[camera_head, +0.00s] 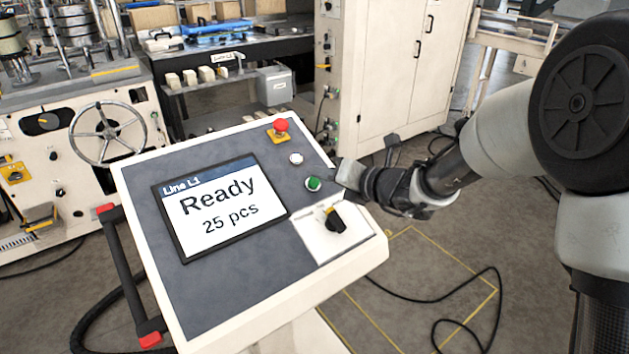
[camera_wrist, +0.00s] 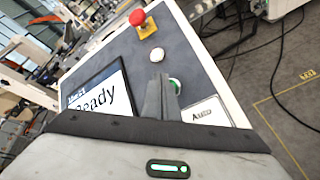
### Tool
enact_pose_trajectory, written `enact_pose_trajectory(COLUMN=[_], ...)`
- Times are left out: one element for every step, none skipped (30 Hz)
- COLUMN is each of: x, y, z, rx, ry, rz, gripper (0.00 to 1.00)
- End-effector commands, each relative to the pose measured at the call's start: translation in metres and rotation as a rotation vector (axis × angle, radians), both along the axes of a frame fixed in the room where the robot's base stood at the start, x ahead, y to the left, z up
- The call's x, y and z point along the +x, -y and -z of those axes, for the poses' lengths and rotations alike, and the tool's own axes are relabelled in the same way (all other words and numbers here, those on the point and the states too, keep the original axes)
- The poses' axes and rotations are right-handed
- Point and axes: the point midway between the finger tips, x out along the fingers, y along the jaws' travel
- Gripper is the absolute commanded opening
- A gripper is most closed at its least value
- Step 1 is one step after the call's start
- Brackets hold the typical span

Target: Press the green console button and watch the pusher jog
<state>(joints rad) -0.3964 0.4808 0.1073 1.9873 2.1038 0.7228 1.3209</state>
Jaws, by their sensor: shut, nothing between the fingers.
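The console (camera_head: 165,225) has a tilted grey panel. Its screen (camera_head: 219,208) reads "Line L1", "Ready" and "25 pcs". The green button (camera_head: 314,184) sits on the panel's right side, below a white button (camera_head: 296,159). My gripper (camera_head: 343,180) is shut and empty, its fingertips just right of the green button in the head view. In the wrist view the shut fingers (camera_wrist: 161,100) stand in front of the panel, and the green button (camera_wrist: 175,86) shows partly hidden behind them. I cannot tell whether they touch it. I cannot make out a pusher.
A red emergency stop (camera_head: 281,126) stands above the white button. A black rotary selector (camera_head: 335,220) sits below the green button. A dark handle (camera_head: 128,275) runs along the console's left side. A cream cabinet (camera_head: 405,70) stands behind; a cable (camera_head: 440,300) lies on the floor.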

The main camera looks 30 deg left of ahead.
Motion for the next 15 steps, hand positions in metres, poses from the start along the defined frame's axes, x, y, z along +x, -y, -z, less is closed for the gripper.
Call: enact_pose_trajectory(x=[0.0000, 0.0000, 0.0000, 0.0000, 0.0000, 0.0000, 0.0000, 0.0002, 0.0002, 0.0003, 0.0004, 0.0007, 0.0008, 0.0011, 0.0013], y=[0.0000, 0.0000, 0.0000, 0.0000, 0.0000, 0.0000, 0.0000, -0.0001, -0.0003, -0.0006, -0.0010, -0.0016, -0.0020, -0.0024, -0.0029], z=[0.0000, 0.0000, 0.0000, 0.0000, 0.0000, 0.0000, 0.0003, 0.0007, 0.0018, 0.0027, 0.0039, 0.0055, 0.0065, 0.0075, 0.0084], rx=[0.000, 0.000, 0.000, 0.000, 0.000, 0.000, 0.000, 0.000, 0.000, 0.000, 0.000, 0.000, 0.000, 0.000, 0.000], ry=[0.000, 0.000, 0.000, 0.000, 0.000, 0.000, 0.000, 0.000, 0.000, 0.000, 0.000, 0.000, 0.000, 0.000, 0.000], rz=[0.000, 0.000, 0.000, 0.000, 0.000, 0.000, 0.000, 0.000, 0.000, 0.000, 0.000, 0.000, 0.000, 0.000, 0.000], gripper=[0.00, 0.00, 0.00, 0.00, 0.00, 0.00, 0.00, 0.00, 0.00, 0.00, 0.00, 0.00, 0.00, 0.00, 0.00])
